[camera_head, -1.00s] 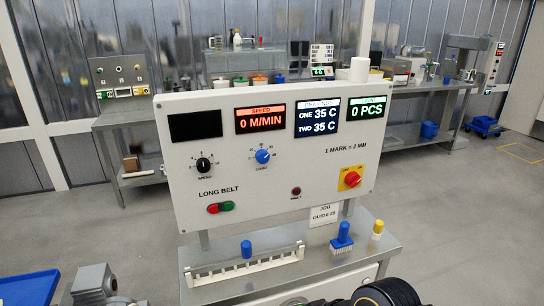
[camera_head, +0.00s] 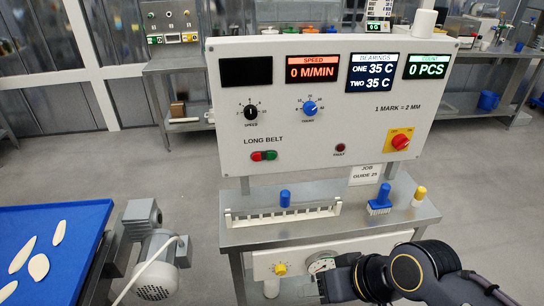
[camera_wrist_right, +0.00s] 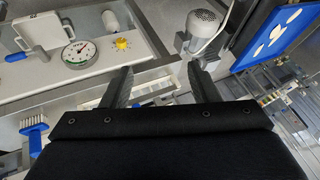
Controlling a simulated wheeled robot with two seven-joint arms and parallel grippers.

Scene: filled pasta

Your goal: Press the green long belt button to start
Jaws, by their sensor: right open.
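The green long belt button (camera_head: 271,155) sits to the right of a red button (camera_head: 257,156) under the LONG BELT label, low on the left of the white control panel (camera_head: 300,118). The speed display (camera_head: 313,68) reads 0 M/MIN. My right gripper (camera_head: 328,279) is low in the head view, below and to the right of the button and well apart from it, in front of the lower gauge panel. In the right wrist view its two fingers (camera_wrist_right: 160,86) are spread with nothing between them. The button does not show there. My left gripper is not in view.
A steel shelf (camera_head: 240,237) below the panel holds a white slotted rack, a blue brush (camera_head: 380,200) and a yellow-capped item (camera_head: 420,196). A grey motor (camera_head: 157,265) and blue belt (camera_head: 88,225) with pale pieces are at left. The space before the panel's buttons is clear.

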